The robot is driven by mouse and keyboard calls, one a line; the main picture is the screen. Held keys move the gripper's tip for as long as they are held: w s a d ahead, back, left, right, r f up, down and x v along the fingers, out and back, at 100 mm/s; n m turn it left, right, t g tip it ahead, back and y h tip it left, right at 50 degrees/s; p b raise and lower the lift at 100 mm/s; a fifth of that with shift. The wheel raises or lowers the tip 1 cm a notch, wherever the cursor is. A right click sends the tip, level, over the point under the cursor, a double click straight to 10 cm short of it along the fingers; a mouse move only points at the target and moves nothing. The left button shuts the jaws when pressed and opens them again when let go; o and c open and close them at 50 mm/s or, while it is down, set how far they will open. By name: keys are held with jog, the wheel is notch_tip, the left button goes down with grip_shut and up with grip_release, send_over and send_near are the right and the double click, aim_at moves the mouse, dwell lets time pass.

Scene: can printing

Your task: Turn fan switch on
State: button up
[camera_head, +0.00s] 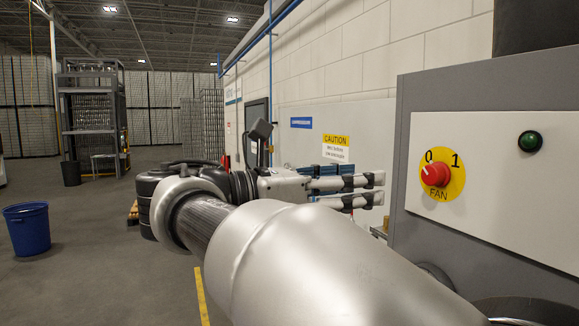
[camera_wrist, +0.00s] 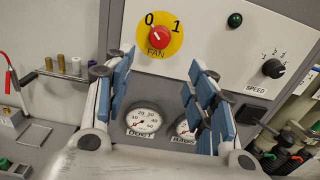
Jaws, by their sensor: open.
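The fan switch is a red knob (camera_head: 435,174) on a yellow disc marked 0, 1 and FAN, on a light panel at the right of the head view. The knob also shows in the wrist view (camera_wrist: 159,38), where its white mark points up-left toward 0. My gripper (camera_head: 378,190) is open and empty, to the left of the switch panel in the head view. In the wrist view its blue-padded fingers (camera_wrist: 163,58) stand apart, with the knob seen beyond and between their tips. The fingers do not appear to touch the knob.
A dark green lamp (camera_head: 530,141) sits right of the switch. The wrist view shows a black SPEED knob (camera_wrist: 273,68), two gauges (camera_wrist: 144,118) below the panel, a small shelf with cylinders (camera_wrist: 62,68) at left, and cables at right. A blue bin (camera_head: 27,229) stands on the floor.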

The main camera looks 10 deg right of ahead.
aim_at(429, 175)
jog(key=d, duration=0.5)
jog(key=w+d, duration=0.1)
jog(key=d, duration=0.4)
jog(key=w+d, duration=0.1)
jog(key=d, duration=0.4)
jog(key=shift+d, duration=0.15)
jog(key=c, duration=1.1)
